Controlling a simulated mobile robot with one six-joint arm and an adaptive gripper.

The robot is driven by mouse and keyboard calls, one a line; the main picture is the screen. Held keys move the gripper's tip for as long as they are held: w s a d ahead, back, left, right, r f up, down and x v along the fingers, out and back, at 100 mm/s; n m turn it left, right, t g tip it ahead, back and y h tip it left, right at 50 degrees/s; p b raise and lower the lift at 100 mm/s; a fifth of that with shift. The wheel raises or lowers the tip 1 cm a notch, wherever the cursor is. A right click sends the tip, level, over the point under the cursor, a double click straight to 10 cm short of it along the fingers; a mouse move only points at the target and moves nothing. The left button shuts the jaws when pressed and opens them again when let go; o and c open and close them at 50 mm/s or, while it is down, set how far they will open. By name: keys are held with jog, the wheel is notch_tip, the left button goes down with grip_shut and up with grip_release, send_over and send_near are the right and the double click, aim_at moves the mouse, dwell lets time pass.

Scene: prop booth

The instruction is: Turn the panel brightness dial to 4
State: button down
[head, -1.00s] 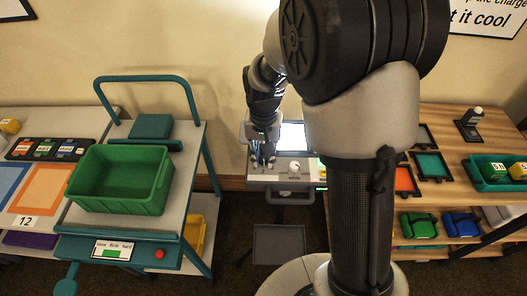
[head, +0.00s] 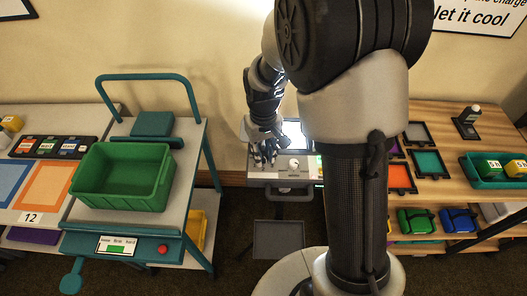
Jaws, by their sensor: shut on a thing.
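The grey panel unit (head: 268,178) stands by the wall in the middle of the head view, with a bright screen (head: 294,131) at its back. A round white knob (head: 294,163) shows on its top, right of my gripper. My gripper (head: 264,158) points down over the panel's left part, apart from that knob. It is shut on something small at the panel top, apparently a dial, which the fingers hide. The dial's scale, numbers and pointer cannot be read.
A teal cart with a green bin (head: 122,176) stands at the left. A wooden table (head: 440,128) with trays and boxes is at the right. A grey flat plate (head: 278,238) sits low in front of the panel. Dark floor shows between them.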

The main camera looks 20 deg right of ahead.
jog(key=c, duration=1.4)
grip_release()
jog(key=shift+o, duration=0.2)
